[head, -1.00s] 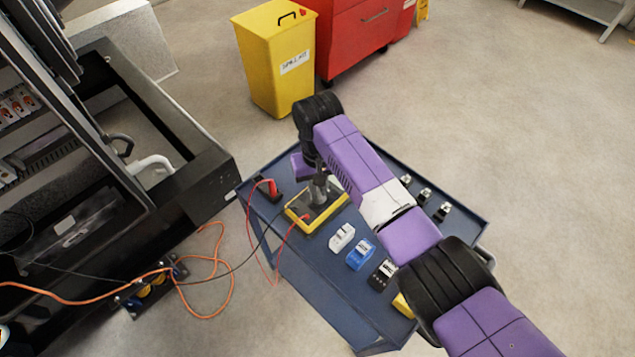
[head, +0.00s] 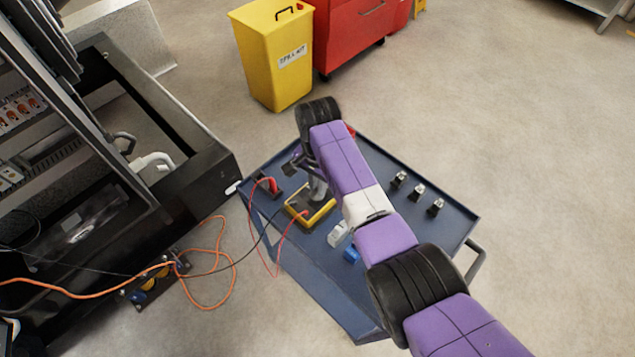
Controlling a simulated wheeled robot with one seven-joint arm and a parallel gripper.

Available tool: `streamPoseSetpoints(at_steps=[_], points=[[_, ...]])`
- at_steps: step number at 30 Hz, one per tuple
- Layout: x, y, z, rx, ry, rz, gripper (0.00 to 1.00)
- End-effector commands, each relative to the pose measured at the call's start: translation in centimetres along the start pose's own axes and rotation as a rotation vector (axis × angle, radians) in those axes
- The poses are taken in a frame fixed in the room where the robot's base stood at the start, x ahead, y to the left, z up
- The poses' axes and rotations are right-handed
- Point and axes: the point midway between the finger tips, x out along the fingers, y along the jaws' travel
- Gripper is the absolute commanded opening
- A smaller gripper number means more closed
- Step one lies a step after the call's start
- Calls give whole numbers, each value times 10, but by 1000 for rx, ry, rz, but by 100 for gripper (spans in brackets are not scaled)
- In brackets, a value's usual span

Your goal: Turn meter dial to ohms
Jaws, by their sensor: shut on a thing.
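The yellow-framed meter (head: 326,217) lies on the blue cart top (head: 330,290), with red and black leads plugged into it. My gripper (head: 318,197) points down onto the meter's face from above and is shut on its dial. The dial itself is hidden by my gripper, so its setting cannot be read.
Red and black probes (head: 271,184) stand at the cart's left corner. A white block (head: 338,234) and a blue block (head: 352,255) sit near the meter. Several small black-and-white items (head: 418,192) line the right side. A black genset frame (head: 200,185) stands left; orange cable (head: 215,290) lies on the floor.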

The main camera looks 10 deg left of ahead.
Motion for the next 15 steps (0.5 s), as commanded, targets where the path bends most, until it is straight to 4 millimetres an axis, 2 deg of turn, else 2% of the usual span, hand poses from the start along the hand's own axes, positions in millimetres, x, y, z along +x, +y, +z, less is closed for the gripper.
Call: streamPoseSetpoints(at_steps=[6, 15], points=[[-2, -1, 0, 107, 1, -2, 0], [-1, 0, 0, 166, 2, -2, 0]])
